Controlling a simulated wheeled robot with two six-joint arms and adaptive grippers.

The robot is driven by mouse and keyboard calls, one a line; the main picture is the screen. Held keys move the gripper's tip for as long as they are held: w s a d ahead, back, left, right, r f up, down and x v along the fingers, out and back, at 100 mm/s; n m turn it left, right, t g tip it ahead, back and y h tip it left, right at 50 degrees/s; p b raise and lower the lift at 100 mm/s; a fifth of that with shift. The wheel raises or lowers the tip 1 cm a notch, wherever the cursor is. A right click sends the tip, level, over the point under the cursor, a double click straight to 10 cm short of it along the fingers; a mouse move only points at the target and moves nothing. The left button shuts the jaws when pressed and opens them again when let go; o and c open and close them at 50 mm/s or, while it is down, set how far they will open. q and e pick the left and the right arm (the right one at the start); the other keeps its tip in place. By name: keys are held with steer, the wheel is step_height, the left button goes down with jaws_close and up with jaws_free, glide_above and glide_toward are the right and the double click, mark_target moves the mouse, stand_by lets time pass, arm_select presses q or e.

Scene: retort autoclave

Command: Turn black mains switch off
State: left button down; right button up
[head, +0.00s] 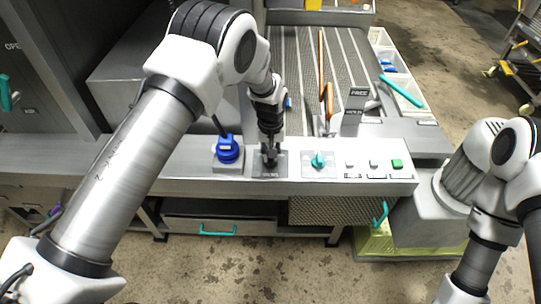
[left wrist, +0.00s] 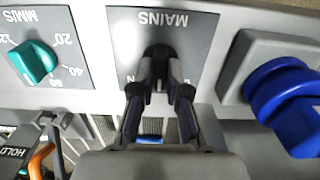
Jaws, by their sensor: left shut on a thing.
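The black mains switch (left wrist: 159,52) sits on a grey plate (left wrist: 203,32) marked MAINS in the left wrist view. My left gripper (left wrist: 160,86) reaches down over it, with its two fingers shut on the knob. The fingers and the wrist hide most of the knob, so I cannot tell which way it points. In the head view my left gripper (head: 269,158) stands over the mains plate (head: 281,172) on the front panel. My right arm shows at the lower right of the head view, but its gripper is out of the picture.
A blue plug (head: 228,149) in a socket is left of the mains plate. A teal timer knob (head: 319,160) and a green button (head: 397,163) are to the right.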

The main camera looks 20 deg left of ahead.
arm_select(q)
steer(key=n, duration=0.2)
steer(key=n+b, duration=0.1)
steer(key=n, duration=0.1)
steer(key=shift+s+f+n, duration=0.1)
steer(key=shift+f+n, duration=0.1)
steer(key=shift+n, duration=0.1)
steer(key=shift+n+b, duration=0.3)
steer(key=shift+n, duration=1.7)
steer(key=c, duration=1.2)
jaws_free()
steer(key=shift+o, duration=0.2)
